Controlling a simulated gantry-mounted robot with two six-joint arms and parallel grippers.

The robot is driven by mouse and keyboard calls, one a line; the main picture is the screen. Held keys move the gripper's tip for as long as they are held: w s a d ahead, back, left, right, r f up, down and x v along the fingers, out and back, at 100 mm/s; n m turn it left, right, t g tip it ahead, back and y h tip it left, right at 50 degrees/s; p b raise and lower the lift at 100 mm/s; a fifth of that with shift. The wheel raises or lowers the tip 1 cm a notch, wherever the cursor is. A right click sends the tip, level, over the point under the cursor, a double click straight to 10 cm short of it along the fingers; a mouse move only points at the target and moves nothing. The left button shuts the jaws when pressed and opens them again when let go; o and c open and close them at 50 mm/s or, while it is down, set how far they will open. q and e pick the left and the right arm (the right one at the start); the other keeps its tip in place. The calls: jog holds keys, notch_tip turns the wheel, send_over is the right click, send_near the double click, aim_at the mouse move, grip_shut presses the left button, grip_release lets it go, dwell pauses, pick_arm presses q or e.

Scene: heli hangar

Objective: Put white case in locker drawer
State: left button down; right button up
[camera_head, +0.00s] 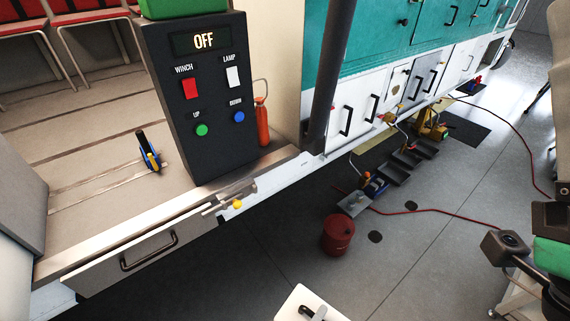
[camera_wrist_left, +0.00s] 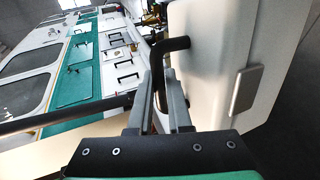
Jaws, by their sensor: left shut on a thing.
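The white case (camera_head: 295,302) shows at the bottom middle of the head view, cut off by the frame edge, with a dark handle on top. In the left wrist view the case (camera_wrist_left: 215,60) fills the right side, with a grey latch-like plate on it. My left gripper (camera_wrist_left: 160,85) is shut on its black handle (camera_wrist_left: 172,45). The case hangs in front of the platform, apart from the locker drawer. The grey locker drawer (camera_head: 190,232) with a black handle is under the platform at lower left. My right arm shows at the right edge; its fingertips are not visible.
A black control box (camera_head: 195,150) reading OFF stands on the platform beside an orange cylinder (camera_head: 262,122). A red barrel (camera_head: 338,236) stands on the floor near several steps. A red hose (camera_head: 430,211) crosses the floor. Open floor lies right of the platform.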

pick_arm(q)
jog(key=shift+s+d, duration=0.25)
jog(key=shift+s, duration=0.45)
jog(key=shift+s+r, duration=0.1)
jog(key=shift+s, duration=0.05)
jog(key=shift+w+a+r+p, duration=0.15)
jog(key=shift+a+r+p, duration=0.35)
jog(key=shift+a+p, duration=0.2)
jog(key=shift+w+a+r+p, duration=0.15)
jog(key=shift+a+r+p, duration=0.4)
jog(key=shift+p, duration=0.25)
jog(key=s+a+r+n+t+y+p, duration=0.1)
jog(key=s+a+r+n+y+p, duration=0.1)
jog(key=a+r+p, duration=0.8)
jog(key=s+a+r+n+t+y+p, duration=0.2)
jog(key=a+r+n+y+p, duration=0.3)
jog(key=a+r+p, duration=0.5)
jog(key=s+a+y+p, duration=0.1)
jog(key=a+p, duration=0.4)
jog(key=p, duration=0.2)
jog(key=shift+r+n+y, duration=0.25)
jog(key=shift+n+y, duration=0.05)
